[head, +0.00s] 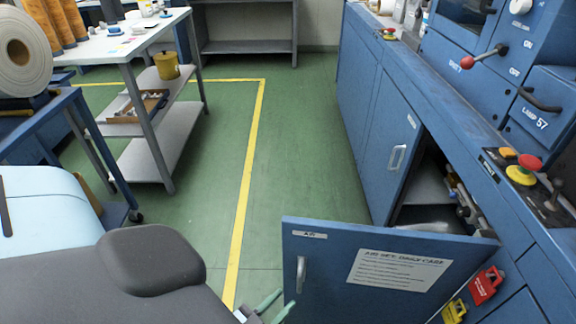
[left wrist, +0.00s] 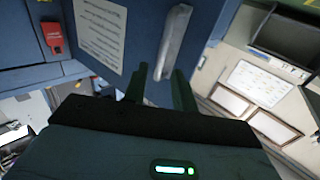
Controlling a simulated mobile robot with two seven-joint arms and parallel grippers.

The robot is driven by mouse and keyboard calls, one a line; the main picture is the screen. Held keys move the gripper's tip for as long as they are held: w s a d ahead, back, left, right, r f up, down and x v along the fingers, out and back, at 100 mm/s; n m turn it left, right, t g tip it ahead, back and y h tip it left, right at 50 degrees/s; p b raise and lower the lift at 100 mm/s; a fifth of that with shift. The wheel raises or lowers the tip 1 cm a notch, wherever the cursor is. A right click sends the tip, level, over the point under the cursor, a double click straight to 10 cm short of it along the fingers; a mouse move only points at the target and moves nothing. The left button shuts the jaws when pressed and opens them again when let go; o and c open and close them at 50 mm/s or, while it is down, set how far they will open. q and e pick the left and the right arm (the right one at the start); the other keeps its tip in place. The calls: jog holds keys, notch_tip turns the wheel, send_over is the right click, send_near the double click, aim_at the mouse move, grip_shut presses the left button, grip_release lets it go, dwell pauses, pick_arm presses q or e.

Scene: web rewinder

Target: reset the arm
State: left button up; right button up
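My left gripper (head: 286,299) is at the bottom of the head view, just left of and below the open cabinet door (head: 330,290). Its two green fingers are apart with nothing between them in the left wrist view (left wrist: 160,84). The door's silver handle (head: 301,273) is close by. In the left wrist view the handle (left wrist: 172,42) lies just beyond the fingertips, and I cannot tell whether they touch it. My dark arm fills the lower left of the head view. My right gripper is not in view.
The blue machine (head: 372,110) runs along the right, with its cabinet opening (head: 425,190) exposed. A white-topped table (head: 105,48) stands at the left. Green floor (head: 305,120) is clear between.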

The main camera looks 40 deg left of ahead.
pick_arm(q)
jog(key=shift+s, duration=0.15)
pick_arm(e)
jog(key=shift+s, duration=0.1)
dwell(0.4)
